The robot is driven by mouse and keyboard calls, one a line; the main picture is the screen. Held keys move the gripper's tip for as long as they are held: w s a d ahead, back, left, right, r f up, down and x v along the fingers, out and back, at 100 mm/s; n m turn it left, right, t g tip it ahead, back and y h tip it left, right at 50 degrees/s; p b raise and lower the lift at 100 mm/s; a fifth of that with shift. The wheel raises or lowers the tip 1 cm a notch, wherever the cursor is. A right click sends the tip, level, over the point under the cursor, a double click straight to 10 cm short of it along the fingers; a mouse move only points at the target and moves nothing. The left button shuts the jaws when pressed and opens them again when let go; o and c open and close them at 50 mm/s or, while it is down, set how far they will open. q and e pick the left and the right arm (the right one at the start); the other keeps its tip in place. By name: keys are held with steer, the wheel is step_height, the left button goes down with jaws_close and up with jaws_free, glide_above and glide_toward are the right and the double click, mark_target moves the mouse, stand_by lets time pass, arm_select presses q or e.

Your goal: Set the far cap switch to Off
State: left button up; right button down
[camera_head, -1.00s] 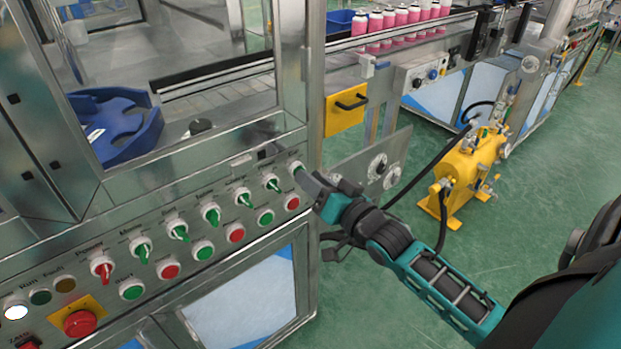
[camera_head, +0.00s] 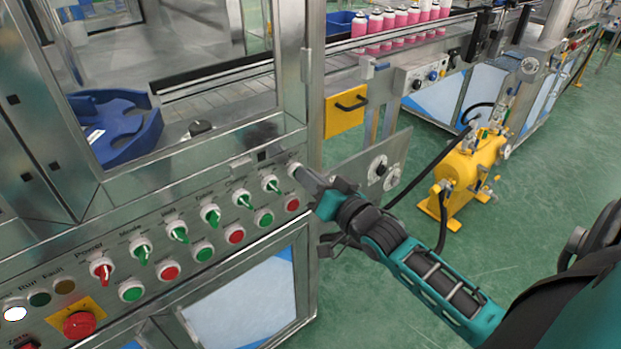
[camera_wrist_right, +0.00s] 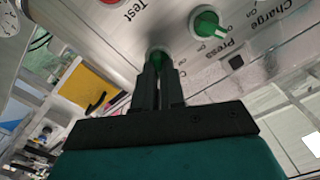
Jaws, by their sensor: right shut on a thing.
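The far cap switch (camera_head: 294,167) is the last knob at the right end of the upper row on the sloped control panel (camera_head: 222,228). My right gripper (camera_head: 301,174) reaches it from the right and covers most of it. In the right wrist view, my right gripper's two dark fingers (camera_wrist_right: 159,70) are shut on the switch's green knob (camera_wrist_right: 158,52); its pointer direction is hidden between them. My left gripper is in neither view.
Several green selector switches (camera_head: 241,199) sit in the same row, close beside the gripper. Green and red push buttons (camera_head: 235,233) lie below, and a red emergency stop (camera_head: 80,324) is at lower left. A yellow tank (camera_head: 470,170) stands on the open green floor at right.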

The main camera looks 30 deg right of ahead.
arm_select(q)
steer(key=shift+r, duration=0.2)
arm_select(e)
steer(key=n+p, duration=0.3)
steer(key=n, duration=0.1)
steer(key=n+p, duration=0.2)
steer(key=n, duration=0.2)
steer(key=shift+a+r+n+p, duration=0.1)
steer(key=shift+a+n+p, duration=0.1)
steer(key=shift+n+p, duration=0.5)
steer(key=shift+n, duration=0.6)
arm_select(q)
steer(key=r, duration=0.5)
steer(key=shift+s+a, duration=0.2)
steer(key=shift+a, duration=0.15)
arm_select(e)
steer(key=shift+a+n, duration=0.1)
steer(key=shift+n, duration=0.5)
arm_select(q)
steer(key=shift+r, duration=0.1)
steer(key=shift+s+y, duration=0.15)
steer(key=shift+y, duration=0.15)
arm_select(e)
steer(key=c, duration=1.2)
jaws_free()
